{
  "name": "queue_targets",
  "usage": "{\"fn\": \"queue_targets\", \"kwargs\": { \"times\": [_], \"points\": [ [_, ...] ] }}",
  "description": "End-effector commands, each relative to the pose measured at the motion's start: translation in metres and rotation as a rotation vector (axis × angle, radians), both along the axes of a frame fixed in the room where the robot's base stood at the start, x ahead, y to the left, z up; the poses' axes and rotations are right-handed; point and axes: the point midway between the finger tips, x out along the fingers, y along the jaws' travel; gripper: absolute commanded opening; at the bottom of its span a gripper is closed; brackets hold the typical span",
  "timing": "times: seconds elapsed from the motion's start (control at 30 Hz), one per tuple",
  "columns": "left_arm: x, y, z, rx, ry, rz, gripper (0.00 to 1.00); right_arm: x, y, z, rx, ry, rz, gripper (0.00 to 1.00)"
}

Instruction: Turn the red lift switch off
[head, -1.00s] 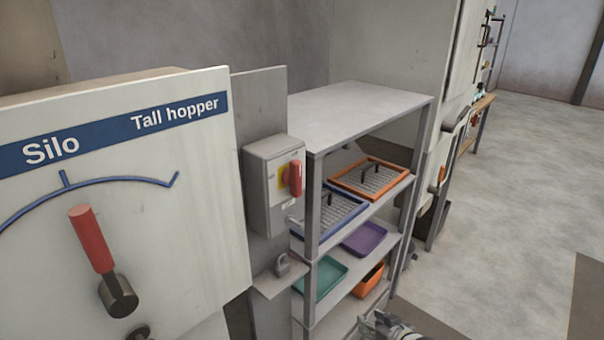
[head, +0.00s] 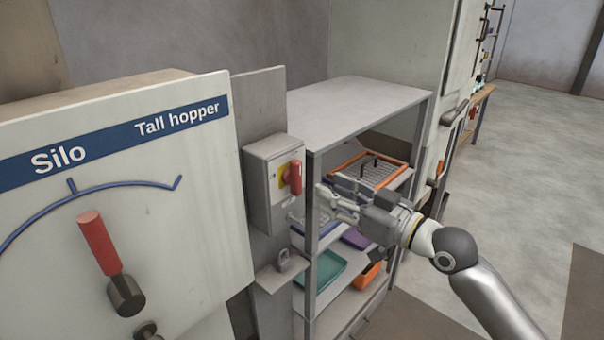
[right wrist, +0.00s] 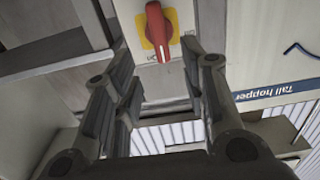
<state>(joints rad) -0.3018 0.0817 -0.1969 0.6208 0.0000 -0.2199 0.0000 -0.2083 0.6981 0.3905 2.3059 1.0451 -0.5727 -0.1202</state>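The red lift switch (head: 295,178) is a red rotary handle on a yellow plate, on the front of a grey box (head: 262,190). In the head view its handle stands upright. It also shows in the right wrist view (right wrist: 157,30), beyond the fingers near the top. My right gripper (head: 325,202) is open and empty, to the right of the switch and slightly lower, apart from it. In the right wrist view its fingers (right wrist: 160,95) are spread wide, with the switch showing between them. My left gripper is not in view.
A panel marked Silo and Tall hopper (head: 190,215) with a red-handled lever (head: 99,243) stands at the left. A padlock (head: 284,260) sits on a small ledge below the switch box. A metal shelf (head: 350,112) with several trays stands behind my right gripper.

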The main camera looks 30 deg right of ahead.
Motion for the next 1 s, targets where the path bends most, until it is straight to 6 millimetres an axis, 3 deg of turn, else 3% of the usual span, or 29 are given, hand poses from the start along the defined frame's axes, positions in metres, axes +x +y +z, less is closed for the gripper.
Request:
{"fn": "queue_targets", "kwargs": {
  "times": [0.1, 0.5, 0.93, 1.0],
  "points": [
    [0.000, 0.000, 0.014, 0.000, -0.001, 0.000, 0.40, 0.019, 0.006, 0.006, 0.003, -0.003, -0.001, 0.39],
    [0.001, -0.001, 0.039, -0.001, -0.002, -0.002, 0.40, 0.074, 0.025, 0.003, 0.002, 0.000, -0.001, 0.39],
    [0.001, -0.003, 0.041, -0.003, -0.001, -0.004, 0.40, 0.084, 0.029, 0.000, -0.001, 0.001, -0.001, 0.39],
    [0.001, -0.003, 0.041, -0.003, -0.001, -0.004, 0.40, 0.084, 0.029, 0.000, -0.001, 0.001, -0.001, 0.32]
  ]
}}
